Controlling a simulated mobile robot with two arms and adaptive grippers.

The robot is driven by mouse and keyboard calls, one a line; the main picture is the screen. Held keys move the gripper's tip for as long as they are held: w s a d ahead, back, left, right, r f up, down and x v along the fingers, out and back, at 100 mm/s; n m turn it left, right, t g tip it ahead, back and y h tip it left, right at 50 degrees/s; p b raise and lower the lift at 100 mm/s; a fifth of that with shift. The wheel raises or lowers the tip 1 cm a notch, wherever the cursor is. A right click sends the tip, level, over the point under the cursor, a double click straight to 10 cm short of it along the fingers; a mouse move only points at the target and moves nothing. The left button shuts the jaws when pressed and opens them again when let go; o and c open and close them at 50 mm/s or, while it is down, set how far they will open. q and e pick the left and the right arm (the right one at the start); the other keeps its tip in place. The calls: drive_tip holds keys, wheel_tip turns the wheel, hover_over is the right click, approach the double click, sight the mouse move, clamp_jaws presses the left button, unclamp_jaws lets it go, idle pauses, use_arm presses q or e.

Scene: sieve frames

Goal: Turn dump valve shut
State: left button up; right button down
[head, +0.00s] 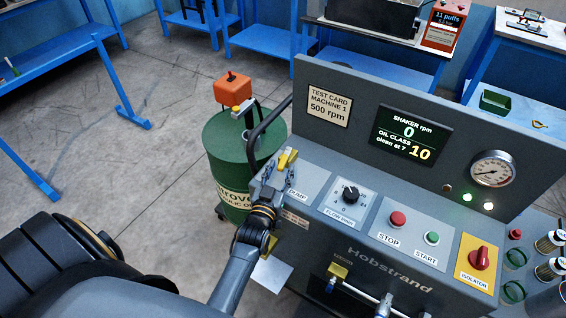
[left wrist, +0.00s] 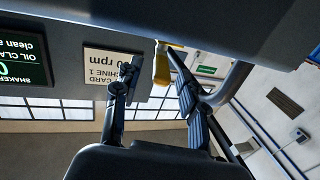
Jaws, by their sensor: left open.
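The dump valve's yellow lever (head: 287,159) stands at the left end of the grey machine's sloping panel, beside the DUMP label (head: 297,196). My left gripper (head: 278,180) is at the lever, its fingers pointing at it and partly hiding the valve's base. In the left wrist view the yellow lever (left wrist: 162,64) shows between the two spread fingers of the open left gripper (left wrist: 154,62). I cannot tell whether either finger touches the lever. My right gripper is not in view.
The panel carries a flow knob (head: 350,194), a red stop button (head: 398,219), a green start button (head: 432,238) and a red isolator (head: 480,258). The display (head: 408,136) reads shaker 0 rpm, oil class 10.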

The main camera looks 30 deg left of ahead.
use_arm(q)
drive_tip(key=shift+v, duration=1.9)
drive_tip(key=shift+r, duration=0.1)
drive_tip(key=shift+c, duration=0.6)
